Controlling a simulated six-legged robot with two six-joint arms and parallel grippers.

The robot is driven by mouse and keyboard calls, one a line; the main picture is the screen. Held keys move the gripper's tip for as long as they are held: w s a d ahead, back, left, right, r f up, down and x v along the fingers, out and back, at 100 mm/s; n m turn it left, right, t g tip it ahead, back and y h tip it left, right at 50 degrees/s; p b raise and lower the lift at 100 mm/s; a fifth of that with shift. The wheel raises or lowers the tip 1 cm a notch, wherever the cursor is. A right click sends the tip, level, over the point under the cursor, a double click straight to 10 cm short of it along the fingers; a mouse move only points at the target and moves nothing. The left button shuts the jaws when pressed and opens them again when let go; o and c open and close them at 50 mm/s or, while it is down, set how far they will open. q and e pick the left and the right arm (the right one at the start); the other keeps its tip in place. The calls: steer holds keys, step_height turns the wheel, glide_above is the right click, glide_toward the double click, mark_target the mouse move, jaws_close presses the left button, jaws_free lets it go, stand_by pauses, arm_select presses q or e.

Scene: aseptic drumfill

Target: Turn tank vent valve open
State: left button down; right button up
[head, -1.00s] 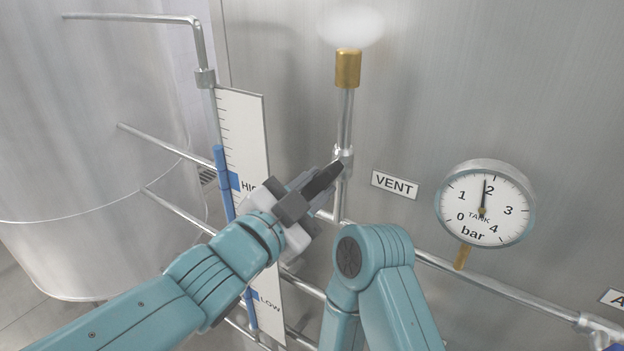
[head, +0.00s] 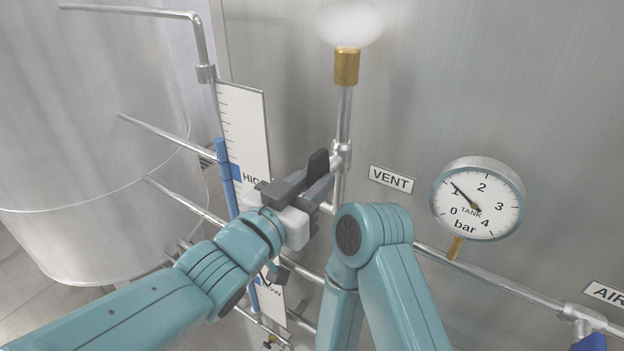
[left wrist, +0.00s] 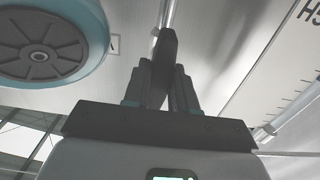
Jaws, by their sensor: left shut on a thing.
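The vent valve's dark handle (head: 318,163) sits at the vertical vent pipe (head: 342,115), left of the VENT label (head: 391,179). My left gripper (head: 306,186) is shut on the handle, which points up in the head view. In the left wrist view the dark handle (left wrist: 168,50) rises from between the fingers of the gripper (left wrist: 161,82). The fingers hide much of the valve body. A white plume (head: 349,22) hangs over the brass outlet (head: 347,66). The tank gauge (head: 478,199) needle points near 1 bar. My right gripper is out of view.
A level scale (head: 245,125) with a blue rod stands just left of the gripper. Horizontal pipes (head: 490,282) run along the tank wall. An AIR label (head: 606,293) is at lower right. My teal arm link is close right of the gripper.

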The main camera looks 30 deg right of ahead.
arm_select(q)
steer(key=shift+r, duration=0.25)
steer(key=c, duration=1.3)
jaws_free()
steer(key=o, duration=0.3)
steer(key=shift+f, duration=0.1)
steer(key=shift+s+a+f, duration=0.1)
steer(key=shift+a, duration=0.1)
steer(key=b+v, duration=0.3)
steer(key=v, duration=1.2)
steer(key=shift+s+a, duration=0.2)
steer(key=shift+a, duration=0.15)
